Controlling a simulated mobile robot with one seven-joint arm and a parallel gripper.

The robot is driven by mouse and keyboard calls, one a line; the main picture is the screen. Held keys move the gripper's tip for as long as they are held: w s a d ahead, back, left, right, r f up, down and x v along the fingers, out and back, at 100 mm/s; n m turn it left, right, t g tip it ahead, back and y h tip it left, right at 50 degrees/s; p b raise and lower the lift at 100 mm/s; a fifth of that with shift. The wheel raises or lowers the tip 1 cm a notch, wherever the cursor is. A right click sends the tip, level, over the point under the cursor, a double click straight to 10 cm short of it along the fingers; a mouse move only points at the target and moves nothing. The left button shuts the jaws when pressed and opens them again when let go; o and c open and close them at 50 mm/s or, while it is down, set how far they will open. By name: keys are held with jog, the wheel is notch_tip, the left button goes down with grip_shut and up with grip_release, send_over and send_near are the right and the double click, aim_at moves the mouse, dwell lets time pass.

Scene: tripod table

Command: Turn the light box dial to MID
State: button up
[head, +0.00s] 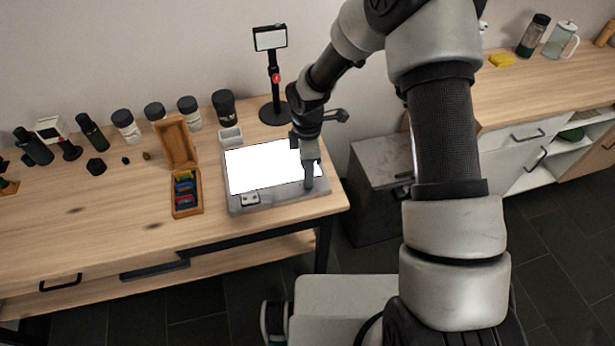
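The light box (236,199) is a flat grey box with a brightly lit white top. It lies near the right front corner of the wooden table. A small light plate with dark marks (250,199) sits on its front left edge. My gripper (309,185) points down at the front right part of the light box. It is at or just above the surface there. The dial cannot be made out; the gripper may cover it. The dial's setting cannot be read. The gap between the fingers is too small to tell.
An open wooden case (187,209) with coloured pieces stands left of the light box. A small grey tray (230,136) and a black stand with a red knob (276,78) are behind it. Several dark-lidded jars (126,126) line the back. A grey cabinet (375,205) stands to the right.

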jog(key=shift+f, duration=1.8)
grip_shut()
